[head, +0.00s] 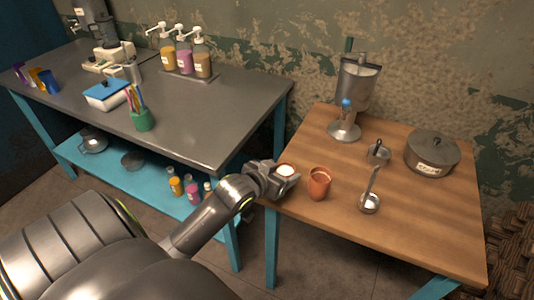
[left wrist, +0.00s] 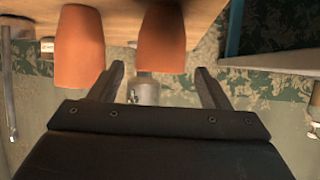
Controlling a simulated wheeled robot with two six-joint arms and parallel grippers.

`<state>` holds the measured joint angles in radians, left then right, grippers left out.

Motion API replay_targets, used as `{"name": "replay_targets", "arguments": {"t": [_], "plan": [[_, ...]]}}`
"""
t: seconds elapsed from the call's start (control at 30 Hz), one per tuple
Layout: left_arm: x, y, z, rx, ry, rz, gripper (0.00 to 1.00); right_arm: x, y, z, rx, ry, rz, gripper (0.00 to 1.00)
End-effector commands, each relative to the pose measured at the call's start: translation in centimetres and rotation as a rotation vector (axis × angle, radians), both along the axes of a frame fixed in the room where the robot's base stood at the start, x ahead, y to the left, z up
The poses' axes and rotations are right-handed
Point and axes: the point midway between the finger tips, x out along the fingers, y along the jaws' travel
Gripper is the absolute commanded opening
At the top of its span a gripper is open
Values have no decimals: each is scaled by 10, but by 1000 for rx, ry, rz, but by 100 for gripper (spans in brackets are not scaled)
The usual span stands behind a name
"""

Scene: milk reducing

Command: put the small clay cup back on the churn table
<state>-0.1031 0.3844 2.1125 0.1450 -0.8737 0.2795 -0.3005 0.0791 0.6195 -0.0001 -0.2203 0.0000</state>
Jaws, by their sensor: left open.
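A clay cup with white contents (head: 286,169) is at the left edge of the wooden churn table (head: 420,240), partly hidden by my left gripper (head: 278,178). A second clay cup (head: 319,184) stands upright on the table just right of it. In the left wrist view, which is upside down, one clay cup (left wrist: 162,38) lies between and just beyond the open fingers (left wrist: 158,75). The other cup (left wrist: 80,48) is to one side. Both appear to rest on the table. I cannot tell whether the fingers touch the nearer cup. My right gripper is out of view.
A metal churn (head: 356,88) stands at the back of the wooden table. A grey counter (head: 200,120) with bottles stands left, across a narrow gap. The table's front is clear.

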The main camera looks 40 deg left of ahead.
Motion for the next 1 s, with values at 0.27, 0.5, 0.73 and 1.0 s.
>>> {"name": "replay_targets", "arguments": {"t": [0.27, 0.5, 0.73, 1.0], "plan": [[-48, -2, 23, 2, 1, -1, 71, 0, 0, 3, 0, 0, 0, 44], [-70, -3, 33, 0, 1, 1, 71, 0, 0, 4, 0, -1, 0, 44], [-73, -3, 34, -1, 1, 1, 71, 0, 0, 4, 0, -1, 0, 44], [-73, -3, 34, -1, 1, 0, 71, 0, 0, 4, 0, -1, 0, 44]]}}
